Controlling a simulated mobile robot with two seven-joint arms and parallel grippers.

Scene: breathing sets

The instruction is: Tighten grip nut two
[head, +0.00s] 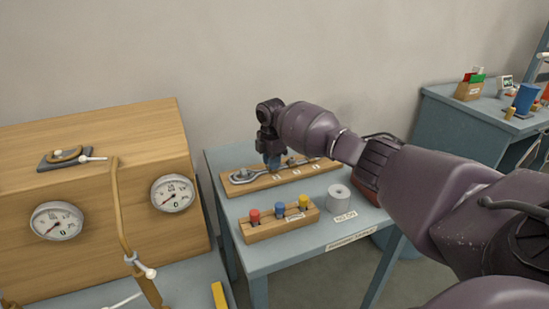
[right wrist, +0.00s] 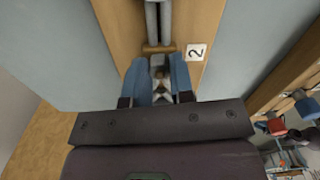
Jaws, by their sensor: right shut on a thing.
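My right gripper (head: 272,164) reaches down from the right arm over a wooden board (head: 262,184) on the blue-grey table. A grey rod-like part (right wrist: 158,22) runs along the board just beyond the fingertips. My left gripper is not in view.
A wooden block with red, blue and yellow knobs (head: 280,218) and a grey cylinder (head: 345,198) stand in front of the board. A wooden cabinet with gauges (head: 110,190) stands at the left. Another table (head: 450,118) stands at the back right.

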